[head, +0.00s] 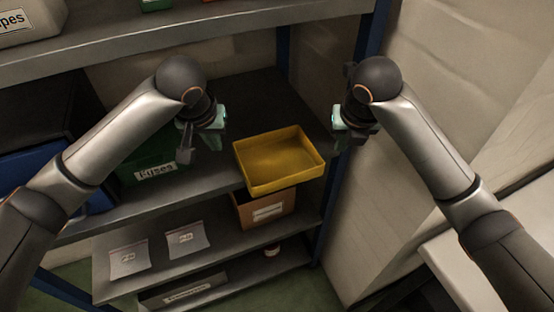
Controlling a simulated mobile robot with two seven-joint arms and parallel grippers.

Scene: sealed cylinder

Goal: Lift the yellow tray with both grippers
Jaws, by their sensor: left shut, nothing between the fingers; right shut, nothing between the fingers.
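The yellow tray (280,160) is a shallow open box and looks empty. It lies at the front right of the middle shelf, with its near edge close to or over the shelf's front edge. My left gripper (188,150) is shut and empty, to the left of the tray and apart from it. My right gripper (338,140) is shut and empty, just right of the tray's far right corner, with a small gap in the picture. The fingers of the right gripper are hard to make out.
A green box with a label (154,171) stands left on the same shelf (258,88). A brown box (266,209) and two labelled bags (187,239) are on the shelf below. A blue rack post (328,225) stands at the right, beside a pale wall (385,210).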

